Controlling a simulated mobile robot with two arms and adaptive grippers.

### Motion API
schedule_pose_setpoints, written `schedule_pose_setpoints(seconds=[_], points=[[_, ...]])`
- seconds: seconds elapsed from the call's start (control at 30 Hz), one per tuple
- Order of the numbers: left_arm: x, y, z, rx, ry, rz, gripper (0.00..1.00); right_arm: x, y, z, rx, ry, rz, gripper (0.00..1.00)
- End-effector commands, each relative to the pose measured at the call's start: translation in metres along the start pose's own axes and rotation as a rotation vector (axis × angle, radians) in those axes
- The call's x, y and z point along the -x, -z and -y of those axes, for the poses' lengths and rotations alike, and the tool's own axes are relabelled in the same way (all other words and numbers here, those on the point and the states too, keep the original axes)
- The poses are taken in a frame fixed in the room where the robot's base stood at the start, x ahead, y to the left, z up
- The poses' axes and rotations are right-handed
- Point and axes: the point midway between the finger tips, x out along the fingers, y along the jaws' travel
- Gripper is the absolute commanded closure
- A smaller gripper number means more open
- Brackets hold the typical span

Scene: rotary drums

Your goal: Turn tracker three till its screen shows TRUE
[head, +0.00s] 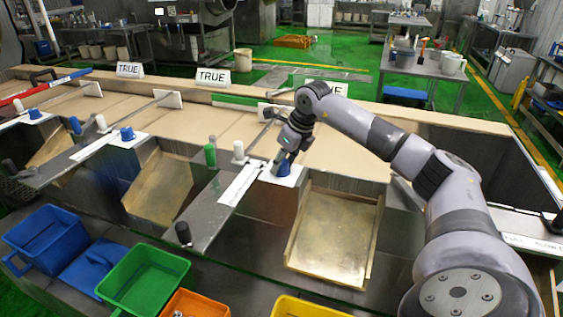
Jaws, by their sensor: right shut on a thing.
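A blue knob (285,170) stands on a white plate at the right-hand station of the bench. My right gripper (283,160) reaches down over this knob and is shut on it. My forearm crosses in front of the right-hand white screen (338,89), so only part of it shows and its word cannot be read in full. The middle screen (213,77) and the left screen (130,69) both show TRUE. Two more blue knobs, the middle one (127,133) and the left one (34,113), stand at the other stations. My left gripper is not in view.
A green peg (210,154) and a white peg (239,151) stand just left of the held knob. A black knob (183,233) stands nearer. Blue, green (143,279), orange and yellow bins line the front. A wooden-edged tray (333,235) lies below the right-hand station.

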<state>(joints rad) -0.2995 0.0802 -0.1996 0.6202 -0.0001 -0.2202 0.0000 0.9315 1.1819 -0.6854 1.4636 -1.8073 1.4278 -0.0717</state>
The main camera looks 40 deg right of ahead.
Motion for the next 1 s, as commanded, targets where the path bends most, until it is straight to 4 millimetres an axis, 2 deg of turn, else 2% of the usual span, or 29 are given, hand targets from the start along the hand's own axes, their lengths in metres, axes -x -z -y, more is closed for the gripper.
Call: schedule_pose_setpoints(seconds=[0.27, 0.3, 0.6, 0.87, 1.0], points=[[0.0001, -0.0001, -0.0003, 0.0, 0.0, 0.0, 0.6, 0.001, -0.0007, 0.0008, -0.001, 0.002, 0.002, 0.93], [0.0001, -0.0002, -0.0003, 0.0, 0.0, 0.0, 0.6, 0.001, -0.0007, 0.0008, -0.001, 0.002, 0.002, 0.64], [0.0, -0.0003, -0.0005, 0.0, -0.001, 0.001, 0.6, 0.0005, -0.0003, 0.0004, -0.001, 0.001, 0.001, 0.45], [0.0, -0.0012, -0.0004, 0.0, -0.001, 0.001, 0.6, 0.0004, -0.0001, 0.0002, -0.001, 0.001, 0.0, 0.45], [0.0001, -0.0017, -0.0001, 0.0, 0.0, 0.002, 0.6, 0.0088, -0.0008, 0.0009, -0.001, 0.002, 0.003, 0.45]])
